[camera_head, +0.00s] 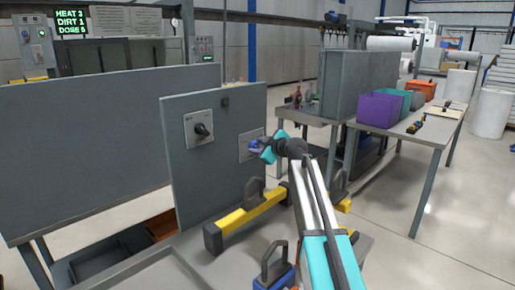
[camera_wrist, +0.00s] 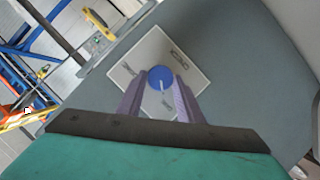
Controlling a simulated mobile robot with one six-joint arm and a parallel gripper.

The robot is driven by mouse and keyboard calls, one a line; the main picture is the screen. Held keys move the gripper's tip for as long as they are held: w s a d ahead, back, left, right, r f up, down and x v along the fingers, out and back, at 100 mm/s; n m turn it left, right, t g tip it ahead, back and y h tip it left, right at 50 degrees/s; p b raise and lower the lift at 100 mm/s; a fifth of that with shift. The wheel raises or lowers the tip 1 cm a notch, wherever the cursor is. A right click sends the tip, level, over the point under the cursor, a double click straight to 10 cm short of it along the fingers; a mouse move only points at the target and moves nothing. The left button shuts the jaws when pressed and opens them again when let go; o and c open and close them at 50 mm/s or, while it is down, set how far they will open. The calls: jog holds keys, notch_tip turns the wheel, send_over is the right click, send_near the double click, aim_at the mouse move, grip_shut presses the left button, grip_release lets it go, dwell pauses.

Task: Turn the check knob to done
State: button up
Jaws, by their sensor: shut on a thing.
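The blue knob (camera_wrist: 160,75) sits on a pale square plate (camera_wrist: 151,50) with small dark marks near its corners. A light pointer line on the knob runs toward the bottom of the wrist view. My gripper (camera_wrist: 160,90) has its two purple fingers on either side of the knob, shut on it. In the head view my gripper (camera_head: 260,148) reaches the right-hand plate (camera_head: 244,151) on the grey upright panel (camera_head: 215,175), partly hiding the knob. A black knob (camera_head: 202,130) is on the left-hand plate (camera_head: 191,138). The lettering on the plates is too small to read.
A yellow bar with dark handles (camera_head: 245,213) lies in front of the panel. A blue block with a dark handle (camera_head: 274,268) is nearer. Purple (camera_head: 379,112) and orange (camera_head: 421,91) bins stand on the right table. A display (camera_head: 70,21) reads HEAT 3, DIRT 1, DOSE 6.

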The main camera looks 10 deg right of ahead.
jog(key=m, duration=0.1)
jog(key=m+g+y, duration=0.1)
jog(key=shift+w+d+m, duration=0.15)
jog(key=shift+w+m, duration=0.05)
jog(key=shift+m, duration=0.2)
jog(key=m+g+y, duration=0.1)
jog(key=m, duration=0.2)
jog(key=shift+w+d+g+y, duration=0.1)
jog(key=shift+d+g+y, duration=0.1)
jog(key=shift+g+y, duration=0.2)
jog(key=m+g+y, duration=0.1)
jog(key=m+y, duration=0.1)
jog(key=m, duration=0.1)
jog(key=shift+w+d, duration=0.1)
jog(key=shift+d, duration=0.05)
jog(key=shift+f+m+g+y+p, duration=0.25)
jog(key=shift+m+y, duration=0.55)
jog(key=shift+m, duration=0.4)
jog(key=o, duration=1.1)
jog(key=shift+r, duration=0.1)
jog(key=shift+c, duration=0.2)
jog(key=shift+d, duration=0.1)
jog(key=shift+d, duration=0.1)
